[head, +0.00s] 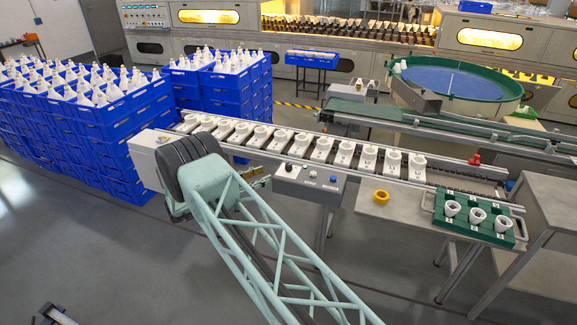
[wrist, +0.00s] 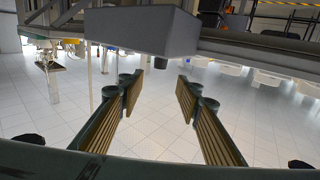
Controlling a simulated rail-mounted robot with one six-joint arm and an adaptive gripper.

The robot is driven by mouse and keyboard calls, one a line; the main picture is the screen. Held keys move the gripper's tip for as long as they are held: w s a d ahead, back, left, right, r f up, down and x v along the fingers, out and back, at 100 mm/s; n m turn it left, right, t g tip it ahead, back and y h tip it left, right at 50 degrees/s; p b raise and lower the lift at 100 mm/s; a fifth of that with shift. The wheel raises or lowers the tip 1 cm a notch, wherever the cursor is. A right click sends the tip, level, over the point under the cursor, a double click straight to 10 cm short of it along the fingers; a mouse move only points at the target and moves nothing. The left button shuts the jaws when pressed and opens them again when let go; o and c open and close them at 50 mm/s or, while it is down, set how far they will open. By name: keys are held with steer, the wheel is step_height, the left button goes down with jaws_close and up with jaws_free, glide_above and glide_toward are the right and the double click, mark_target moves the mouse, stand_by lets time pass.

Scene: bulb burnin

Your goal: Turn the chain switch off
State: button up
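The grey control box (head: 309,184) on the front of the chain conveyor carries a dark knob (head: 289,167), a white button and a blue button. The knob is probably the chain switch; its setting is too small to read. My gripper (head: 264,184) is just left of the box, pointing towards it. The wrist view appears upside down. There my gripper (wrist: 158,95) is open and empty, its two ribbed fingers wide apart. The box (wrist: 140,30) and its dark knob (wrist: 160,62) show beyond the fingertips, roughly between them. The knob is apart from both fingers.
The chain conveyor (head: 470,187) carries a row of white holders behind the box. Blue crates (head: 112,125) of bulbs are stacked at the left. A yellow ring (head: 381,196) lies on a grey table, with a green tray (head: 472,232) to the right. Floor in front is free.

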mark_target(289, 164)
steer(key=shift+w+d, duration=0.1)
steer(key=shift+d, duration=0.05)
steer(key=shift+b+x, duration=0.95)
steer(key=shift+x, duration=5.8)
steer(key=c, duration=0.8)
steer(key=shift+c, duration=0.2)
